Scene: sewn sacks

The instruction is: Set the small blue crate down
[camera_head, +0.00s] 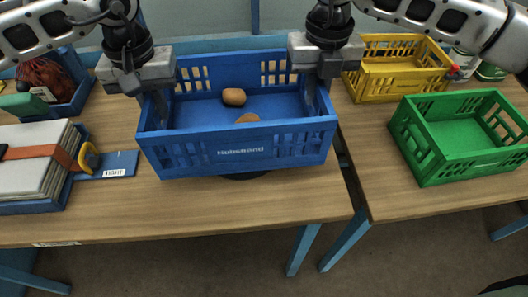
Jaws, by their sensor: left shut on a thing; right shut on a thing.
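The small blue crate (231,146) is in the middle of the head view, over the wooden table (180,208). It looks level, with a dark shadow under its front wall, so it seems slightly above the tabletop. Two brown roundish items lie inside: one item (234,97) near the back and another (248,118) partly hidden by the front wall. My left gripper (156,108) is shut on the crate's left end wall. My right gripper (313,98) is shut on its right end wall. The fingertips are partly hidden by the walls.
A yellow crate (392,83) and a green crate (462,152) stand on the right table (395,185). A gap separates the tables. At left are a strapped stack (35,150), a blue labelled plate (108,166) and a bin (65,100). Table is clear in front.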

